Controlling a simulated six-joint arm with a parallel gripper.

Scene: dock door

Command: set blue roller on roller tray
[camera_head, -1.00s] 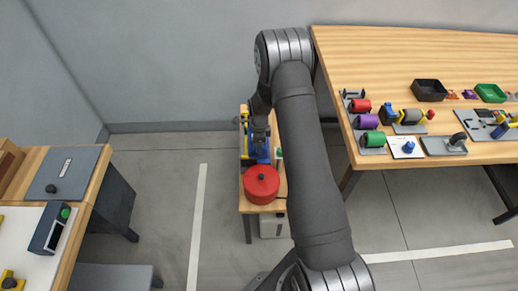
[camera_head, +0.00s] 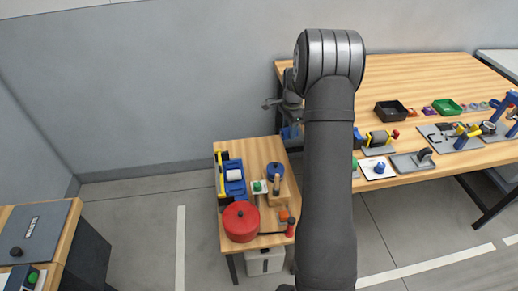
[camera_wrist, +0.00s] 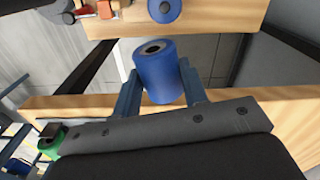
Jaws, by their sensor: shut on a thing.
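The blue roller (camera_wrist: 158,72) is held between the two fingers of my gripper (camera_wrist: 160,86) in the wrist view, with its dark-cored end showing. In the head view my gripper (camera_head: 289,128) is by the left end of the large wooden table, mostly behind my arm, so the roller is hard to make out there. I cannot make out the roller tray; my arm covers that end of the large table in the head view.
The small table (camera_head: 262,148) carries a blue holder with a white roll (camera_head: 235,176), a red round pot (camera_head: 241,221) and a blue round thing (camera_head: 275,169). The large table (camera_head: 430,75) holds a black bin (camera_head: 390,111), a green bin (camera_head: 446,107) and several fixtures. Bare wood lies behind them.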

